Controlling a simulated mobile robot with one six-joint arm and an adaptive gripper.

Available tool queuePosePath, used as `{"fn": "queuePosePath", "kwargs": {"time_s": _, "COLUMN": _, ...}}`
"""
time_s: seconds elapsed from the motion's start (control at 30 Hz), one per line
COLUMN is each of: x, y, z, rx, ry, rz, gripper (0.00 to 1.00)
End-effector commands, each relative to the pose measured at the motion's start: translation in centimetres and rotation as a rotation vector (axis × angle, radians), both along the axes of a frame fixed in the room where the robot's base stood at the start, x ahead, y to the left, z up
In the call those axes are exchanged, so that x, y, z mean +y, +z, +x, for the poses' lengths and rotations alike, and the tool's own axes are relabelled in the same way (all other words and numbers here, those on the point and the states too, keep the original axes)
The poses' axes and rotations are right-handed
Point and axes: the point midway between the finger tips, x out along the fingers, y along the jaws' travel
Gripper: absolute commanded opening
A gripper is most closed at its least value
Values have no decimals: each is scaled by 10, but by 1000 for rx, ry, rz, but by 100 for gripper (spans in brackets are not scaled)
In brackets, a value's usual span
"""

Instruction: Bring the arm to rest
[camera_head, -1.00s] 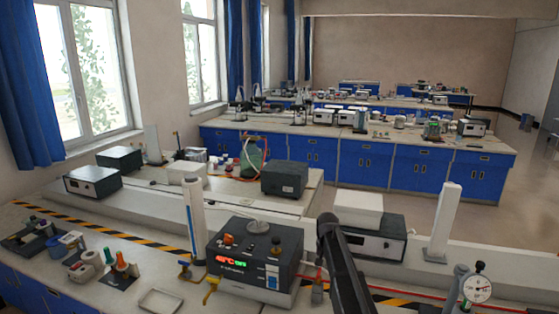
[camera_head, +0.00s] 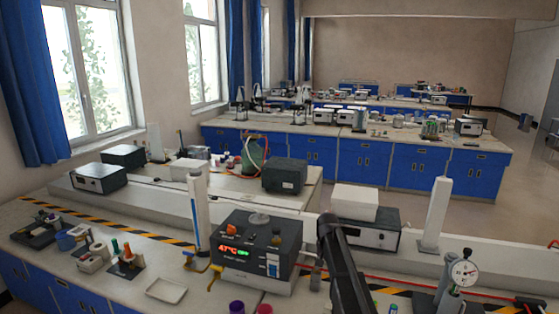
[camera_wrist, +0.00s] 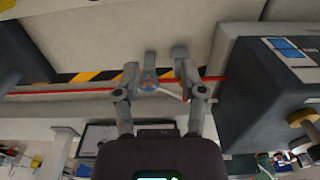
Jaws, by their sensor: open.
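My arm (camera_head: 345,270) shows as a dark link rising from the bottom edge in the head view, right of a dark instrument box (camera_head: 255,252) with a lit display. My gripper (camera_wrist: 160,78) is in the wrist view, its two grey fingers spread apart. A small round bluish thing (camera_wrist: 149,82) appears between the fingers; I cannot tell its distance, and nothing is clearly held. In the head view my gripper is not visible.
A dark box (camera_wrist: 270,85) with a knob stands close on the right in the wrist view. In the head view, a white column (camera_head: 436,215), a dial gauge (camera_head: 463,273), a white tray (camera_head: 166,290) and a purple-topped item (camera_head: 237,307) crowd the bench.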

Motion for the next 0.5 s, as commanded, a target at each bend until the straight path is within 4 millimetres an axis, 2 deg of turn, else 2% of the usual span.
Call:
{"fn": "queuePosePath", "kwargs": {"time_s": 0.03, "x": -1, "y": 0, "z": -9, "rx": 0, "ry": 5, "rz": 0, "gripper": 53}}
{"fn": "queuePosePath", "kwargs": {"time_s": 0.33, "x": -3, "y": 0, "z": -47, "rx": 0, "ry": 44, "rz": 0, "gripper": 53}}
{"fn": "queuePosePath", "kwargs": {"time_s": 0.5, "x": -4, "y": 0, "z": -82, "rx": 0, "ry": 79, "rz": 0, "gripper": 53}}
